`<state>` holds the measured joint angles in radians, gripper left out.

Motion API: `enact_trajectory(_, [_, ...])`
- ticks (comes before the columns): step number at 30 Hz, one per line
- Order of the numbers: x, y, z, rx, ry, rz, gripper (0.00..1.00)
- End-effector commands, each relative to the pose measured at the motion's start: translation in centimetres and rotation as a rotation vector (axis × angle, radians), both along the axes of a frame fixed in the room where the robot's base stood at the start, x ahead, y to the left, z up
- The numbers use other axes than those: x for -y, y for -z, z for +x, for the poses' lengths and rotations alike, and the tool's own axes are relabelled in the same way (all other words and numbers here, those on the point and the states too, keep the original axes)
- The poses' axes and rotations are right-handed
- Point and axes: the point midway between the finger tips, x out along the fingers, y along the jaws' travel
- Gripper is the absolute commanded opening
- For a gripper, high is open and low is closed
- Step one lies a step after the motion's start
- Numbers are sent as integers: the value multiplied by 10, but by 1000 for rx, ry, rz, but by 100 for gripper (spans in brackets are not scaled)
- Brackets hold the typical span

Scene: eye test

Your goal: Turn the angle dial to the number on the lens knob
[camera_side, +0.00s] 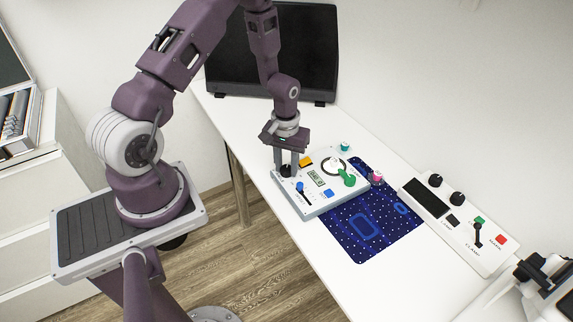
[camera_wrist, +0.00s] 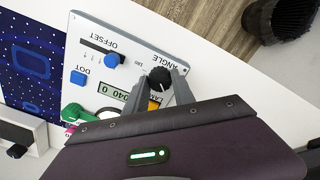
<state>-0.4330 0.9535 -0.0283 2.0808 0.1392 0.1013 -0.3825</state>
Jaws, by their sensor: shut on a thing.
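A light grey panel (camera_side: 325,203) lies on the white table, with a small display (camera_side: 316,178). The black angle dial (camera_wrist: 160,79) sits at a corner of the panel, next to the label ANGLE, seen upside down in the wrist view. My gripper (camera_wrist: 161,84) points down at the dial and is shut on it, one finger on each side. In the side view my gripper (camera_side: 286,170) hides part of the dial. The display (camera_wrist: 118,91) shows digits, too small and turned to read surely. A teal knob (camera_side: 345,146) and a pink knob (camera_side: 377,177) stand near the panel; no number on either is readable.
The panel also bears an orange button (camera_side: 306,161), a green handle (camera_side: 348,180), a blue offset slider (camera_side: 300,187) and a blue DOT button (camera_side: 328,193). A dark blue patterned mat (camera_side: 385,236) lies beside it. A white control box (camera_side: 458,222) stands at right, a black monitor (camera_side: 300,45) behind.

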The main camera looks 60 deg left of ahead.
Motion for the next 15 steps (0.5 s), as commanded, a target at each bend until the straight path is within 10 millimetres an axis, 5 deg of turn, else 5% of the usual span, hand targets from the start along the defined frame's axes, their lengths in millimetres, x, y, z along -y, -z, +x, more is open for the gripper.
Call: enact_trajectory(15, [0, 0, 0, 8, 419, 1, 0])
